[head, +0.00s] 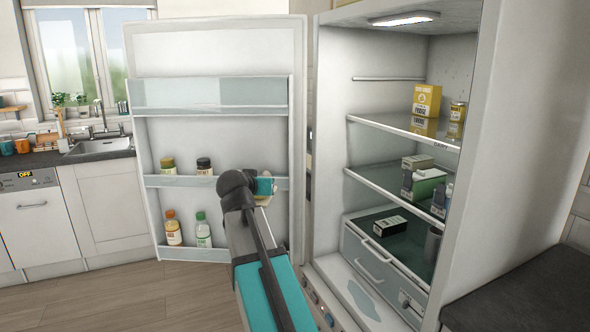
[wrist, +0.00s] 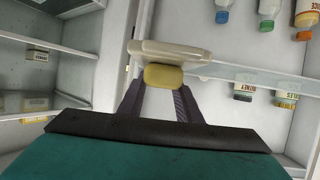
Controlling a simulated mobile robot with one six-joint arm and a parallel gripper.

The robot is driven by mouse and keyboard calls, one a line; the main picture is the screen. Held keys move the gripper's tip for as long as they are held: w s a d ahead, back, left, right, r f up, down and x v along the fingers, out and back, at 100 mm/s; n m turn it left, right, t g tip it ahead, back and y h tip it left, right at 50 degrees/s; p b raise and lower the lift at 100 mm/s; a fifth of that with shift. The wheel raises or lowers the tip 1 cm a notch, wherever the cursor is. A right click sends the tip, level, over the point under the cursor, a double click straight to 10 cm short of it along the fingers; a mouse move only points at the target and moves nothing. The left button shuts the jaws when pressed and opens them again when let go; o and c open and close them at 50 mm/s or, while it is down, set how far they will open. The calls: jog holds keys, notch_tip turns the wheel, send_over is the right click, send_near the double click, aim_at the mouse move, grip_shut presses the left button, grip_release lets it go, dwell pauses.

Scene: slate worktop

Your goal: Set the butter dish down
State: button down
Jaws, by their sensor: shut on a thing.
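The butter dish is a cream dish (wrist: 172,51) with a rounded yellow piece (wrist: 163,77) against it, seen upside down in the wrist view. My gripper (wrist: 162,88) is shut on it, with the dark fingers meeting at the yellow piece. In the head view my gripper (head: 264,187) is in front of the open fridge door, and my arm hides most of the dish. Only a pale bit of the dish (head: 265,200) shows there. The dish is held up in the air; its exact gap to the door shelf behind it cannot be told.
The open fridge door (head: 215,118) holds jars on its middle shelf (head: 228,182) and bottles below. The fridge's upper shelf (head: 385,125) carries a yellow box (head: 425,100) and a can (head: 457,112), with free room at left. Cartons (head: 425,183) stand on the shelf below.

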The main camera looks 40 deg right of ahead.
jog(key=w+a+f+n+t+y+b, duration=0.1)
jog(key=w+a+f+n+y, duration=0.1)
jog(key=a, duration=0.8)
jog(key=w+a+f+n+t+y, duration=0.2)
jog(key=a+f+n+y, duration=0.2)
jog(key=a+f, duration=0.3)
jog(key=w+a+f+n+t+y+b, duration=0.1)
jog(key=w+a+f+n+y, duration=0.1)
jog(key=a, duration=1.3)
notch_tip(320, 180, down, 2)
jog(key=shift+w+f+n+y+b, duration=0.15)
jog(key=shift+w+n+y+b, duration=0.15)
jog(key=shift+n+y, duration=0.45)
